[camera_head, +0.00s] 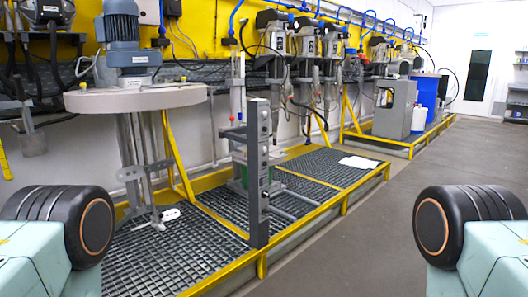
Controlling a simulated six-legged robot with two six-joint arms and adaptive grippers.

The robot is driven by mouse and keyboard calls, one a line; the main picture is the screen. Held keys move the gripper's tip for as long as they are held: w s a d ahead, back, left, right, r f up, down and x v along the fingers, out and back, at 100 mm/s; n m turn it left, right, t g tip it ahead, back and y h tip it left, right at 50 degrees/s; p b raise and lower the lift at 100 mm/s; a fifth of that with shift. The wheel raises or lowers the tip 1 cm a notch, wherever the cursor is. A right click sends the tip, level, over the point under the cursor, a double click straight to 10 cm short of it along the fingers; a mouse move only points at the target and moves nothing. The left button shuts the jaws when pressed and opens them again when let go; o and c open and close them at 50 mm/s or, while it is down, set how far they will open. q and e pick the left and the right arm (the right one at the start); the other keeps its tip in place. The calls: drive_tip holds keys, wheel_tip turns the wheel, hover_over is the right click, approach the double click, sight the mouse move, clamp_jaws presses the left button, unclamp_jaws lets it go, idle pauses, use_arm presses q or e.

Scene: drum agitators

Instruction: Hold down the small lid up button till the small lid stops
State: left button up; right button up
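A dark grey upright control post (258,180) stands at the front edge of the grated platform, in the middle of the view. Small round marks show on its narrow side, too small to tell which, if any, is the small lid up button. A wide round grey lid (135,97) with a blue-grey motor (122,35) on top is raised at the left, with stirrer rods hanging below it. Smaller agitator units (275,45) hang along the wall further back; I cannot tell which part is the small lid. Neither of my grippers is in view.
The grated platform (160,262) has a raised yellow edge. White sheets (358,162) lie on it. A grey cabinet (394,108) and blue drums (426,97) stand further back. The grey floor (365,240) to the right is clear, leading to a door (477,76).

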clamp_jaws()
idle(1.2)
